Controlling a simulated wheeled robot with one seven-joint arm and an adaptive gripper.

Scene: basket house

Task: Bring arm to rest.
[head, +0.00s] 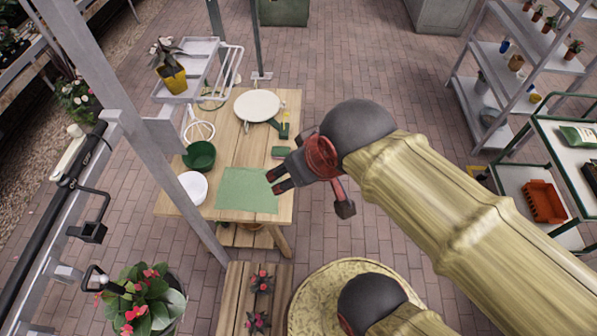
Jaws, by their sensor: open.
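My gripper (274,181) is open, with its dark fingers apart and nothing between them. It is above the right part of the wooden table (225,135), pointing left over the right edge of the green mat (245,192). My arm stretches from the lower right, bent at a dark joint beside the gripper. How high the fingers are above the table is hard to tell.
On the table are a green bowl (199,155), a white bowl (193,187) and a round white board (257,105). A metal post (168,140) rises at left. A shelf rack (515,75) and a cart (570,150) stand at right. Brick floor is clear between.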

